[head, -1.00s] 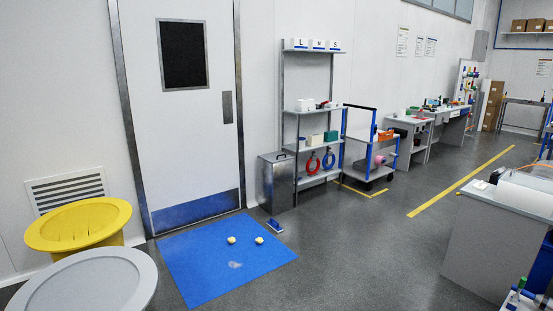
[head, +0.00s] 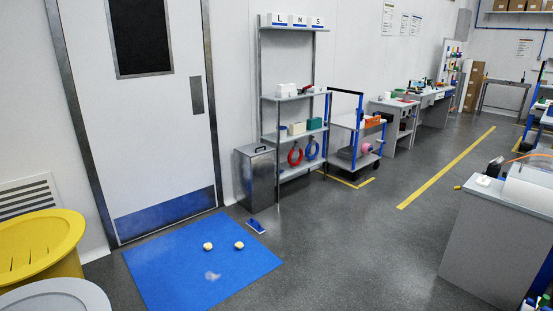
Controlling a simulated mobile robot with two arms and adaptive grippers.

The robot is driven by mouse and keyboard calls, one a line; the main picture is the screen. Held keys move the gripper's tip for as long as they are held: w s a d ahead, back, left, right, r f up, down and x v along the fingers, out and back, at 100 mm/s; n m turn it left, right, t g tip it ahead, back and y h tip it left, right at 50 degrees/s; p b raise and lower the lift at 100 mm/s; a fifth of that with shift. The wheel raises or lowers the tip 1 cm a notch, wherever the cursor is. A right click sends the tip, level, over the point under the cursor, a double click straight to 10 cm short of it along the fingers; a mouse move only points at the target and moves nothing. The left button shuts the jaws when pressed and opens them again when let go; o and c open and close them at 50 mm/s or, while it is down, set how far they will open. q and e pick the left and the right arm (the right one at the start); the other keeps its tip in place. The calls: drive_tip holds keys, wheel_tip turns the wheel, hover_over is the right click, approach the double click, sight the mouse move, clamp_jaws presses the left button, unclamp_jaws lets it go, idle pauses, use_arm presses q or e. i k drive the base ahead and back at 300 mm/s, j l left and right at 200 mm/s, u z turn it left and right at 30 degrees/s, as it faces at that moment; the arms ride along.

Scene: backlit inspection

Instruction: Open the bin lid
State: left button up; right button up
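A tall grey metal bin (head: 256,180) stands on the floor against the wall, between the door and the shelf rack. Its flat lid (head: 254,150) is shut and has a small dark handle (head: 262,149) on top. The front and left side of the bin show; its back is hidden. Neither of my grippers is in view, so nothing of mine shows near the bin.
A blue mat (head: 200,262) with two yellowish lumps (head: 208,246) and a blue-and-white object (head: 256,226) lie before the bin. A yellow round-rimmed container (head: 40,245) stands at left. The shelf rack (head: 295,98) adjoins the bin. Grey floor at centre is clear.

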sight(255, 147)
drive_tip(key=i+u, duration=0.25)
drive_tip(key=i, duration=2.45)
